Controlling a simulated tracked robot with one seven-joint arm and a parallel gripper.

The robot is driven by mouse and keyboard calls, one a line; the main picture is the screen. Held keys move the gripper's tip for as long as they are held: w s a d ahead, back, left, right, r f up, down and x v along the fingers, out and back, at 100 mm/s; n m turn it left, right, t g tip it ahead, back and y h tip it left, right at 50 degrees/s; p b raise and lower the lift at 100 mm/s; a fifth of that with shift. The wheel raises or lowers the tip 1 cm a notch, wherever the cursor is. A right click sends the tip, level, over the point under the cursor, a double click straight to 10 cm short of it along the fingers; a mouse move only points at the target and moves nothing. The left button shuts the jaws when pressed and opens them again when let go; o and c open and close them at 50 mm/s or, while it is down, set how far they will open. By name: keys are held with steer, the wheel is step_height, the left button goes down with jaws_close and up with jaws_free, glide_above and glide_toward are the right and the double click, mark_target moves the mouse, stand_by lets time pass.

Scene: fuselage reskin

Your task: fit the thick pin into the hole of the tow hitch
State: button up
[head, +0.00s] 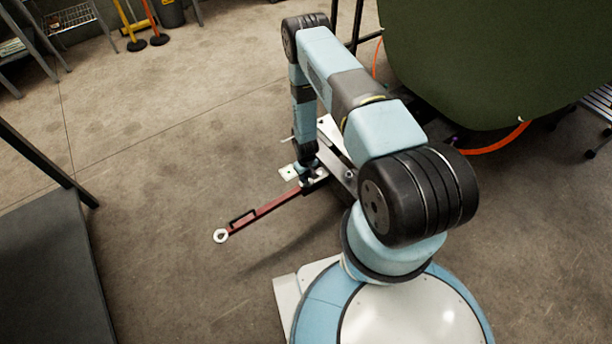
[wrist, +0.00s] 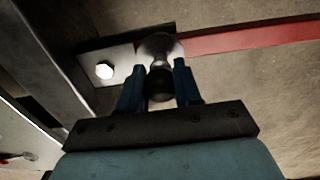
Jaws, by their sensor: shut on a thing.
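My gripper is at the end of the bent arm, low over the hitch area in the head view (head: 308,180). In the wrist view, its two blue fingers (wrist: 159,88) are shut on the thick pin (wrist: 160,50), a dark metal piece with a rounded head and narrower neck. The pin is over or at the inner end of the red tow bar (wrist: 245,39); whether it sits in a hole cannot be told. A pale hitch plate (wrist: 124,66) lies just left of the pin, with a bright round-looking spot on it. The pin's lower end is hidden.
The red tow bar (head: 265,208) runs out left to a pale ring (head: 220,236). A grey metal frame (wrist: 38,60) runs beside the plate. A dark platform (head: 45,275) stands at left, and a large green body (head: 490,60) at upper right. Open floor lies left of the bar.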

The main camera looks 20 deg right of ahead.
steer(key=shift+f, duration=1.2)
stand_by(0.3)
steer(key=o, duration=1.1)
steer(key=shift+o, duration=0.2)
steer(key=shift+r, duration=2.5)
